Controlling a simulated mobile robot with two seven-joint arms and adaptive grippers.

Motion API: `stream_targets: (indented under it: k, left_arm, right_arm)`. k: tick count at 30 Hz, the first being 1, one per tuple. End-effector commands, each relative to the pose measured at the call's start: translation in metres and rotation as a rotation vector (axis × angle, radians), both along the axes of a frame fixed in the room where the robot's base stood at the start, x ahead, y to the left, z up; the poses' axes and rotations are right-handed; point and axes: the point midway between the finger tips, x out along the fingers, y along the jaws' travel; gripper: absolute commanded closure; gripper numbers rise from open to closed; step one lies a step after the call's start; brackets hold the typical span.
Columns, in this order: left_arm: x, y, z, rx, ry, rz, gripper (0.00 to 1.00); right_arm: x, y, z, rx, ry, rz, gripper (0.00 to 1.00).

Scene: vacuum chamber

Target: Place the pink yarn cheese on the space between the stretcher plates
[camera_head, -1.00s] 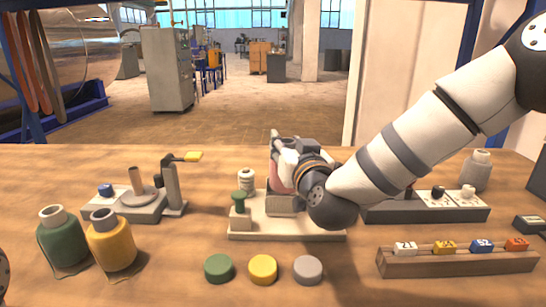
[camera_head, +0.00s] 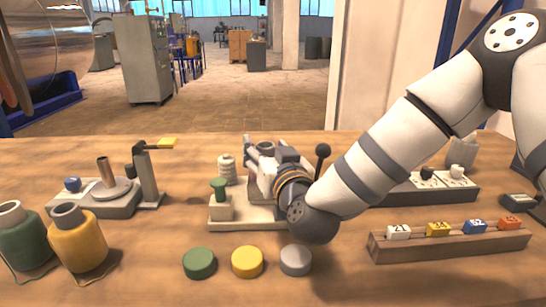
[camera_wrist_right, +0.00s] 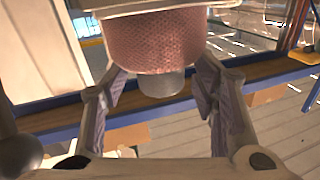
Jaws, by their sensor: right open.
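The pink yarn cheese (camera_wrist_right: 155,42) shows at the top of the right wrist view, with its pale core tube (camera_wrist_right: 166,82) sticking out below. My right gripper (camera_wrist_right: 160,88) is open, with one finger on each side of the tube and a visible gap to each. In the head view the right gripper (camera_head: 264,168) is over the cream-based fixture (camera_head: 225,226) at the table's middle. It hides most of that fixture, so the cheese and the space between the stretcher plates cannot be made out there. My left gripper is in neither current view.
Green (camera_head: 200,263), yellow (camera_head: 247,262) and grey (camera_head: 296,260) discs lie in front. A wooden rack (camera_head: 450,246) with numbered blocks is at the right.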

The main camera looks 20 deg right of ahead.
Motion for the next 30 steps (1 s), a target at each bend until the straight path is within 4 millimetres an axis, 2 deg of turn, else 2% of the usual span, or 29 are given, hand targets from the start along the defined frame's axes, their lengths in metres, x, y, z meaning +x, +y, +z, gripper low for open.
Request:
stream_targets:
  k: [9,15,19,30]
  left_arm:
    - [0.013,0.0,0.012,0.0,-0.044,0.001,1.0]
    - [0.016,0.0,0.016,-0.001,-0.056,0.001,1.0]
    - [0.016,0.0,0.016,0.0,-0.057,0.002,1.0]
    - [0.016,0.0,0.015,0.0,-0.056,0.002,1.0]
  right_arm:
    - [-0.07,0.003,0.005,0.0,-0.004,0.003,0.46]
    - [-0.104,0.003,0.003,0.0,-0.003,0.001,0.46]
    - [-0.11,0.003,0.002,0.0,-0.003,0.0,0.46]
    - [-0.11,0.003,0.002,0.0,-0.002,0.0,0.46]
